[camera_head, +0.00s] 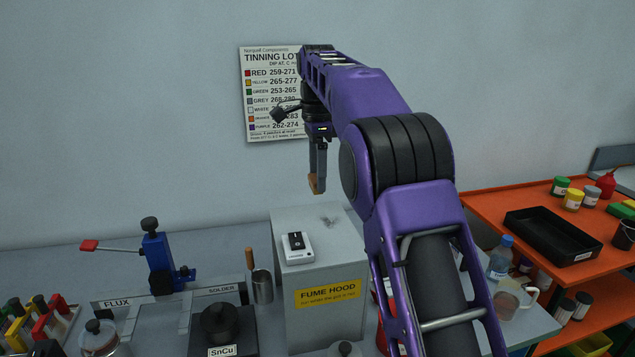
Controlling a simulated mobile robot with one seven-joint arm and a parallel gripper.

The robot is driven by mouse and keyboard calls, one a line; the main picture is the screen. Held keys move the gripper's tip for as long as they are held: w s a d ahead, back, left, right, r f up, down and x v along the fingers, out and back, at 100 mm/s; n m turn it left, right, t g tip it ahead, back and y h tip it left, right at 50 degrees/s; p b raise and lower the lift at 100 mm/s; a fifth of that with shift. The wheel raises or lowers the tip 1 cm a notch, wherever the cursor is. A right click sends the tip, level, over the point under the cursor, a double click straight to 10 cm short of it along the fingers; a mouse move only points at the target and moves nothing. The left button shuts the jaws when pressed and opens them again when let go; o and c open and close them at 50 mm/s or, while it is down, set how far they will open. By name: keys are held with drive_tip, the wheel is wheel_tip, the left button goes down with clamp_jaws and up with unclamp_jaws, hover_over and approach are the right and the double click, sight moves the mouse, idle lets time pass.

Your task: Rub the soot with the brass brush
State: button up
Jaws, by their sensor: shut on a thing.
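My gripper (318,172) points down and is shut on the brass brush (317,184), of which a small tan-brown part shows at the fingertips. The bristles are hard to make out. The soot (329,222) is a grey smudge on the top of the grey fume hood box (327,291), right of a small white switch unit (297,244). In the picture the brush is above the soot and appears apart from it. My purple arm reaches in from the lower right.
A blue clamp with a red-ended lever (157,260) stands left of the hood. A metal cup (262,287) holding a wooden-handled tool is beside the hood. An orange bench (490,205) with a black tray (553,235) is at right. A wall chart (270,95) hangs behind my gripper.

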drive_tip(key=shift+r, duration=0.15)
drive_tip(key=shift+r, duration=1.4)
